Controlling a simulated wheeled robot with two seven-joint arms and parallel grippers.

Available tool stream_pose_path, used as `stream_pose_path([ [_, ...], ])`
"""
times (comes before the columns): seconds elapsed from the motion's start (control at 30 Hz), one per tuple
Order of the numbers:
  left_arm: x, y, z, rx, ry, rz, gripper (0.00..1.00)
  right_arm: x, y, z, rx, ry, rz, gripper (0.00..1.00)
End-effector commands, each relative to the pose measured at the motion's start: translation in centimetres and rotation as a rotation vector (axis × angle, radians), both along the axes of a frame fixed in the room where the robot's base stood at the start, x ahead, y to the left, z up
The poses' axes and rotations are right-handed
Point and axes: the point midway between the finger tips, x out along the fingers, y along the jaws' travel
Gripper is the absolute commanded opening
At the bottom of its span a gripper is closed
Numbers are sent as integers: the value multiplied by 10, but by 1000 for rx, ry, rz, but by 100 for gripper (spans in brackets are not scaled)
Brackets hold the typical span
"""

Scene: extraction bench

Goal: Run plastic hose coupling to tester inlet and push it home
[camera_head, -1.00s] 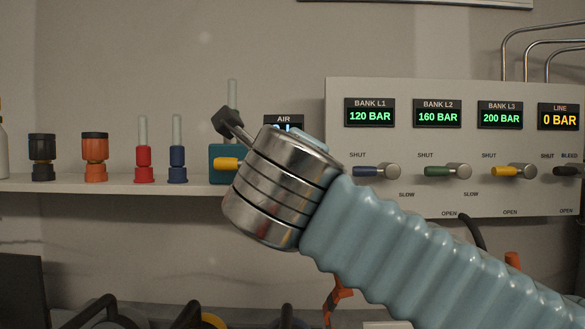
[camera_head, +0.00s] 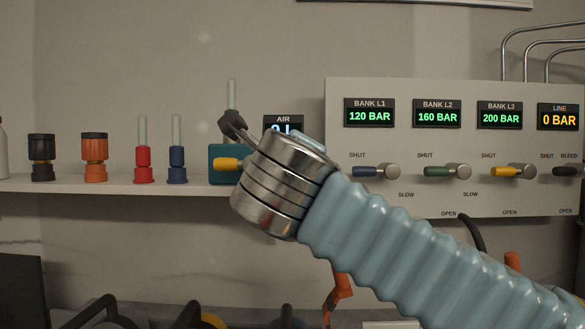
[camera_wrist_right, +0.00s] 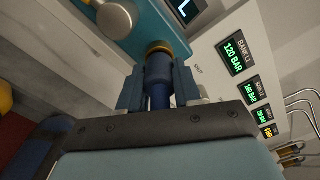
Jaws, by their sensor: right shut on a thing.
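In the right wrist view my right gripper (camera_wrist_right: 158,82) is shut on a dark blue coupling (camera_wrist_right: 158,66). The coupling's far end is at a brass-coloured ring, the tester inlet (camera_wrist_right: 160,47), in line with it. They look touching, but I cannot tell how deep the coupling sits. In the head view the tester (camera_head: 218,152) stands on the shelf, partly hidden by my right wrist, which also hides the fingers and coupling. The hose is not clearly visible. My left gripper is not in view.
Black, orange, red and blue fittings stand left on the shelf (camera_head: 80,186). A valve panel (camera_head: 400,92) with displays and levers stands to the right. Dark looped shapes (camera_head: 100,310) lie below the shelf.

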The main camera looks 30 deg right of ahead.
Motion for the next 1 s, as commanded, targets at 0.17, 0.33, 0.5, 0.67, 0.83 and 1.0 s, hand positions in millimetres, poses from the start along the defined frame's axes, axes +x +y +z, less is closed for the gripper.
stream_pose_path([
  [0.17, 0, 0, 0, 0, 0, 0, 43, 4, -3, 0, 0, -1, 0, 0],
  [0.33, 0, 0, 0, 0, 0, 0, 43, 3, -2, 0, 0, -1, 0, 59],
  [0.5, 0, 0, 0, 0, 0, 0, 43, 3, -2, 0, 0, -1, 0, 63],
  [0.67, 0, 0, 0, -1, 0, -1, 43, 2, -1, 0, 0, 0, 0, 63],
  [0.83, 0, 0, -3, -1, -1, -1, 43, -16, 11, 0, -2, -3, 4, 63],
  [1.0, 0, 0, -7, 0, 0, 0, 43, -51, 32, 0, -1, -3, 4, 63],
])
